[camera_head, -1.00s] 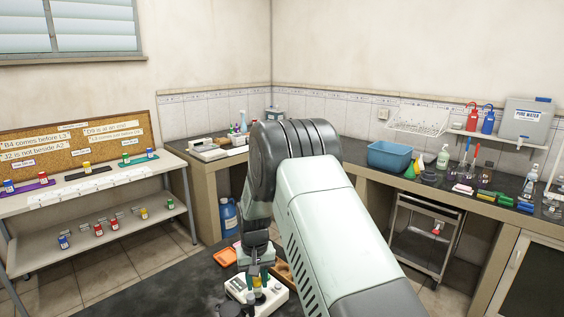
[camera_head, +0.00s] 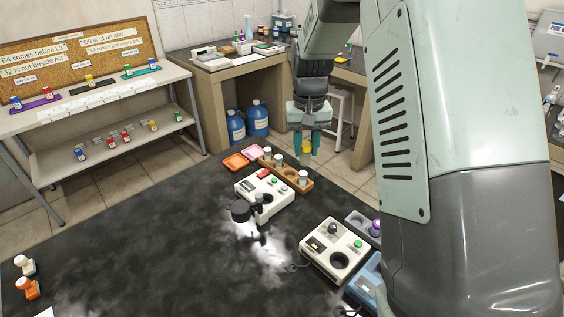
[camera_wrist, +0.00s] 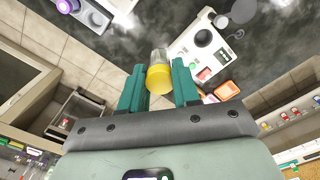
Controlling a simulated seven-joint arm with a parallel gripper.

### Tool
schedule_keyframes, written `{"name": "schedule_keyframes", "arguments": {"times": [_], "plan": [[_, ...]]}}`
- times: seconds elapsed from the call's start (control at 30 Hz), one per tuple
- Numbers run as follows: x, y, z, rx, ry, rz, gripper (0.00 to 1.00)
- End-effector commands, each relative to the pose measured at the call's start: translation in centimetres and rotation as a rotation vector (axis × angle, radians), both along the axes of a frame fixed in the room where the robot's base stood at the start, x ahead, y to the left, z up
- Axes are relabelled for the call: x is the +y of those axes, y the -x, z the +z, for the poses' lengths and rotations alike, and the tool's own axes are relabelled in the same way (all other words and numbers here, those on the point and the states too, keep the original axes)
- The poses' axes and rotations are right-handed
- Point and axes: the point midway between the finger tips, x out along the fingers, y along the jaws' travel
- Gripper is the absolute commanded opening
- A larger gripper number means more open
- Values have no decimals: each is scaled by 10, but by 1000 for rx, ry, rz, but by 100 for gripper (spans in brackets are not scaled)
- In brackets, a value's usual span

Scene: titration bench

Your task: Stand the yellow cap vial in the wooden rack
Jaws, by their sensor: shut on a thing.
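The yellow cap vial (camera_wrist: 159,77) is between the teal fingers of my gripper (camera_wrist: 158,86) in the wrist view, its clear body pointing away from the palm. In the head view my gripper (camera_head: 305,146) hangs just beyond and above the rack's right end, and its fingers hide most of the vial. The wooden rack (camera_head: 291,176) lies on the dark bench near its far edge. It holds several white-topped vials, with a wider gap between the middle one and the right one. I cannot make out the rack clearly in the wrist view.
A white device (camera_head: 264,203) with a red and a green button stands just in front of the rack. An orange tray (camera_head: 236,161) and a pink tray (camera_head: 253,152) lie left of it. A second white device (camera_head: 335,248) stands nearer, at the right. The left bench is mostly clear.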

Motion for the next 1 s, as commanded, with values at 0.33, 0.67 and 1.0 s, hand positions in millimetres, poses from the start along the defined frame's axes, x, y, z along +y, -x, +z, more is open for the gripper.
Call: {"name": "schedule_keyframes", "arguments": {"times": [0.33,0.67,1.0], "plan": [[-44,29,58,-3,-1,-67,12],[-53,-12,66,1,-3,-89,12],[-30,-86,20,3,-5,-68,12]]}}
